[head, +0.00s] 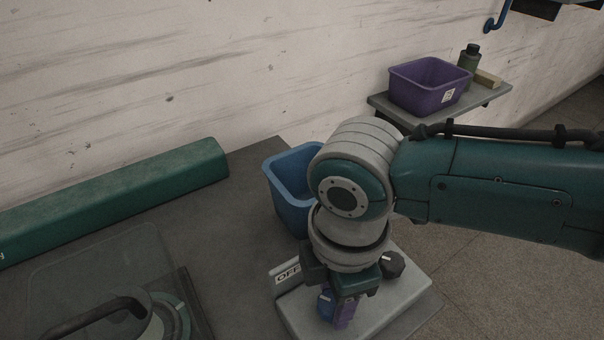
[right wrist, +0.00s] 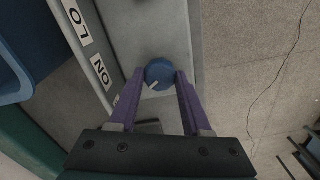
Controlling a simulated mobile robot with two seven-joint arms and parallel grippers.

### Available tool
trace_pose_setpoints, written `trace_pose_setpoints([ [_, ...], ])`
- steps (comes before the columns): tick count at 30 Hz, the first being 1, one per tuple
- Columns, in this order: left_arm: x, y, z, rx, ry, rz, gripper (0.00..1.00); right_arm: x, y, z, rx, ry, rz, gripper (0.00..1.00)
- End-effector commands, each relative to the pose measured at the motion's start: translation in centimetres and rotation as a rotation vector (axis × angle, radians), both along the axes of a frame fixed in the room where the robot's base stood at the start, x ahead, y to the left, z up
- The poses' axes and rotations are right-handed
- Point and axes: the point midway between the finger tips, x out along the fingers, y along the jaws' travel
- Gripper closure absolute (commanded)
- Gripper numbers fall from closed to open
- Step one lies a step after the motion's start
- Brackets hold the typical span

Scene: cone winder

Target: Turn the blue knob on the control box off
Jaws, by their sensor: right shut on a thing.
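The control box (head: 398,298) is a light grey box at the front right of the table. An OFF label (head: 288,276) shows at its back left edge. The blue knob (right wrist: 159,73) sits on the box top, with a white pointer mark toward its lower left in the right wrist view. My right gripper (right wrist: 158,80) has its purple fingers on both sides of the knob, shut on it. In the head view the right gripper (head: 340,308) points down over the box and partly hides the blue knob (head: 325,303). My left gripper is not in view.
A dark knob (head: 391,264) stands on the box near the right gripper. A blue bin (head: 287,198) is behind the box. A green beam (head: 120,200) and a clear-covered machine part (head: 130,300) are at left. A purple bin (head: 428,88) stands on a shelf behind.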

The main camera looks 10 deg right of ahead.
Motion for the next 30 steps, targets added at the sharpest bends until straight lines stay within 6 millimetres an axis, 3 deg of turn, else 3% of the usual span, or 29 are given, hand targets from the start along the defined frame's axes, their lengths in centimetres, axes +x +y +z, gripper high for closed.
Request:
trace_pose_setpoints([
  [20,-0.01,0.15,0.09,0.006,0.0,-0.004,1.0,0.01,0.12,0.06,0.003,0.0,0.066,1.0],
  [21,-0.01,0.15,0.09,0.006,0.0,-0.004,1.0,0.01,0.12,0.06,0.003,0.0,0.066,0.5],
  [28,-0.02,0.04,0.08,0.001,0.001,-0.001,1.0,0.01,0.07,0.04,0.001,0.0,0.064,0.24],
  [30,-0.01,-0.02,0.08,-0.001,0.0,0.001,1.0,0.01,0.05,0.03,0.001,0.0,0.064,0.22],
])
